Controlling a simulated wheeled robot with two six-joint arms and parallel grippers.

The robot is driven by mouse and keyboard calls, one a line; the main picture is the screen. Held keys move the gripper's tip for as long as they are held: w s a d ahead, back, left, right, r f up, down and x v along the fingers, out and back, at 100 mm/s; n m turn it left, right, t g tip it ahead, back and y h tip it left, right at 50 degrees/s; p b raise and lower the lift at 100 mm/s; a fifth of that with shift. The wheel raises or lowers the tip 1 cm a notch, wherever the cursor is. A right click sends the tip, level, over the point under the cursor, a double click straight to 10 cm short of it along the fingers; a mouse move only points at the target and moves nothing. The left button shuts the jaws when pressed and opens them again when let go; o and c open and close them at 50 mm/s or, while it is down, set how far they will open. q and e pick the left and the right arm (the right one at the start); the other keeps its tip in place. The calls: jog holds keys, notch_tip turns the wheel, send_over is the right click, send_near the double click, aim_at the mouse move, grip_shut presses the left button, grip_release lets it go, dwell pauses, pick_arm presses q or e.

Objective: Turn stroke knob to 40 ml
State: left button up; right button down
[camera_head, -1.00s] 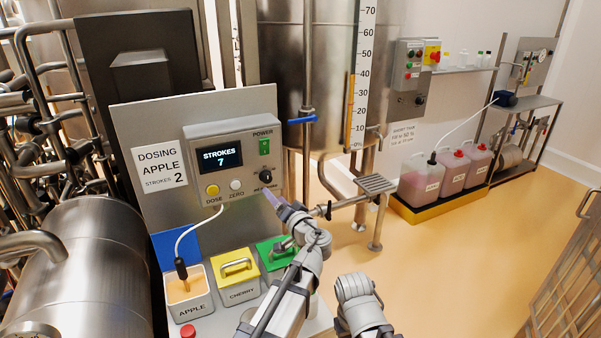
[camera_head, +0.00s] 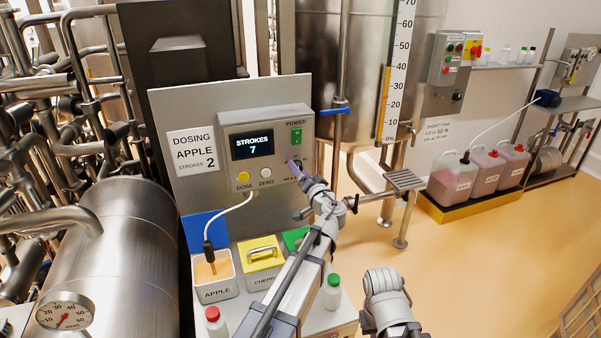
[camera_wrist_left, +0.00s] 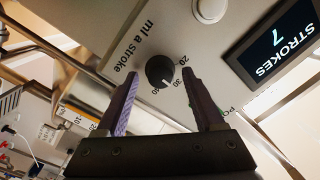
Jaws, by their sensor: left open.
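The dosing unit (camera_head: 266,120) has a display reading STROKES 7. Its black stroke knob (camera_wrist_left: 160,71) shows in the left wrist view, beside the print "ml a stroke" and small scale numbers, of which 20 and 30 are readable. The knob's light pointer mark faces the lower part of the picture, near the 30; its exact setting is hard to tell. My left gripper (camera_wrist_left: 160,78) is open, with its purple fingers on either side of the knob; contact cannot be told. In the head view the left gripper (camera_head: 297,172) covers most of the knob.
Below the unit stand an open APPLE container (camera_head: 213,276) with a hose in it, a yellow-lidded CHERRY container (camera_head: 263,258) and a green-lidded one (camera_head: 293,238). Two capped bottles stand in front, red-capped (camera_head: 216,325) and green-capped (camera_head: 333,293). A steel tank is behind.

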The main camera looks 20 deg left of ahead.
pick_arm(q)
jog(key=shift+c, duration=0.4)
grip_shut()
